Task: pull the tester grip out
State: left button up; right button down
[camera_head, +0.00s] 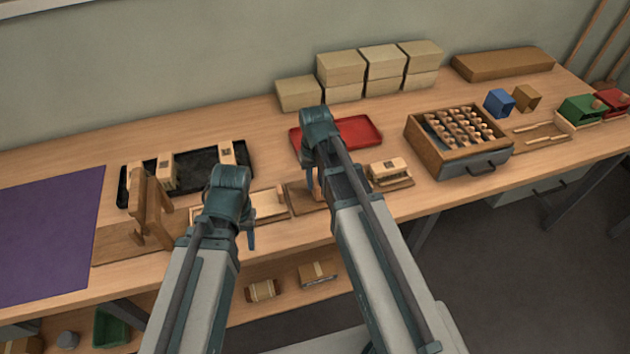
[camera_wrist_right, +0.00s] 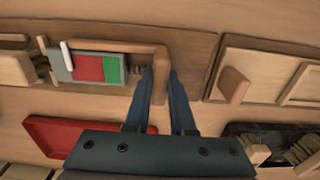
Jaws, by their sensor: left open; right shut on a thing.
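The tester shows in the right wrist view as a grey block with a red and green face (camera_wrist_right: 92,68) and a small coil at its side. A wooden L-shaped bar runs along it, and its end piece, the tester grip (camera_wrist_right: 160,62), lies between my right fingers. My right gripper (camera_wrist_right: 164,85) is shut on this grip; it also shows in the head view (camera_head: 318,195), low over the bench, where my arm hides most of the tester. My left gripper (camera_head: 248,238) is open and empty, near the front edge by a flat wooden board (camera_head: 268,204).
A wooden stand (camera_head: 150,212) is left of my left gripper. A black tray (camera_head: 205,168) with wooden blocks and a red tray (camera_head: 360,131) lie behind the grippers. A wooden box of brushes (camera_head: 435,150) stands to the right. A purple mat (camera_head: 45,235) covers the left end.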

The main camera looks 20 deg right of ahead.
jog(key=shift+a, duration=0.1)
dwell(0.4)
jog(key=shift+s+a, duration=0.1)
jog(key=shift+a, duration=2.65)
jog(key=c, duration=0.8)
grip_release()
jog(key=shift+o, duration=0.2)
pick_arm(q)
jog(key=shift+r, duration=0.1)
pick_arm(e)
jog(key=shift+r, duration=0.15)
pick_arm(q)
notch_tip(320, 180, up, 14)
jog(key=p, duration=1.3)
jog(key=shift+f+p, duration=0.25)
jog(key=shift+p, duration=0.15)
pick_arm(e)
notch_tip(320, 180, up, 14)
jog(key=shift+f, duration=0.25)
